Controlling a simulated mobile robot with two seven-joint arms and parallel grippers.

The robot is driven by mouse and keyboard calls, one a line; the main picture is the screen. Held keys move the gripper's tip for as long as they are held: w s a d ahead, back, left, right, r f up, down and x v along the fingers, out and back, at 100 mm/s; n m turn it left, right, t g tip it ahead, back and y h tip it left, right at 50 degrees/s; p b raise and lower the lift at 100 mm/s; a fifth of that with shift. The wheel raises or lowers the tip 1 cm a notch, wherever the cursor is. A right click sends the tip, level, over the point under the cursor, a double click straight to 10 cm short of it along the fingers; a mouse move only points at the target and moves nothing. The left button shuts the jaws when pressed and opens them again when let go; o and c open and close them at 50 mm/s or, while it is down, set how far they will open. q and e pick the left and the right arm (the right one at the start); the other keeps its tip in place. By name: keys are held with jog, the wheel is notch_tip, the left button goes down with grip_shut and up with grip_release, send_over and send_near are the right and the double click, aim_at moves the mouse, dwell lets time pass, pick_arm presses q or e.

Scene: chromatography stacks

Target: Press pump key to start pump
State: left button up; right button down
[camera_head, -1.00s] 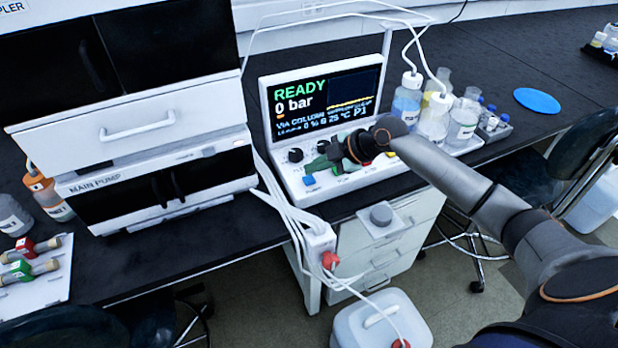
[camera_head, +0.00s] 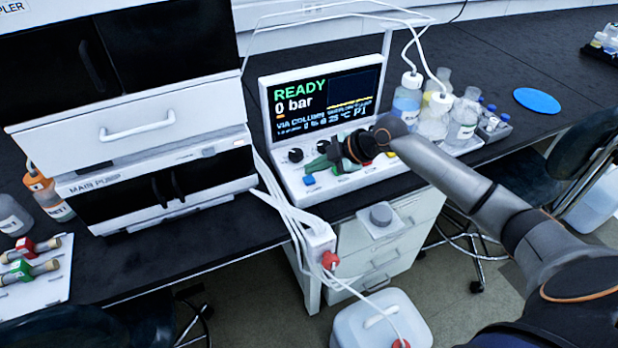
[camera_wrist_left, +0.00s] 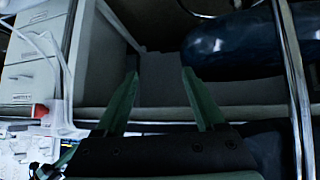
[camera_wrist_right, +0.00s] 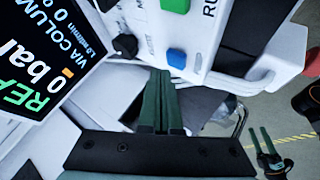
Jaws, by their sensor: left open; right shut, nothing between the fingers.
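The white pump console (camera_head: 352,186) stands on the bench, its screen (camera_head: 322,97) reading "READY" and "0 bar". Its sloped panel has a blue key (camera_head: 309,181), black knobs and other coloured keys partly hidden by my right gripper. My right gripper (camera_head: 310,166) is shut and empty, its green fingers over the panel's left part. In the right wrist view, the shut fingertips (camera_wrist_right: 161,72) appear near the blue key (camera_wrist_right: 176,58), with a green key (camera_wrist_right: 175,5) farther up. I cannot tell whether they touch the panel. My left gripper (camera_wrist_left: 160,74) is open and empty, below the bench.
The main pump stack (camera_head: 150,185) stands left of the console. Bottles (camera_head: 432,118) in a tray stand to its right. White cables hang over the bench edge towards a white canister (camera_head: 350,325). A drawer unit (camera_head: 375,255) is below; a blue disc (camera_head: 537,100) lies at right.

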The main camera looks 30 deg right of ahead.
aim_at(314, 179)
jog(key=shift+f, duration=0.5)
jog(key=shift+f+b, duration=0.5)
jog(key=shift+b, duration=0.1)
dwell(0.6)
jog(key=shift+r+p, duration=0.85)
jog(key=shift+r, duration=0.1)
notch_tip(314, 179, up, 5)
jog(key=p, duration=0.4)
jog(key=shift+r, duration=0.1)
dwell(0.6)
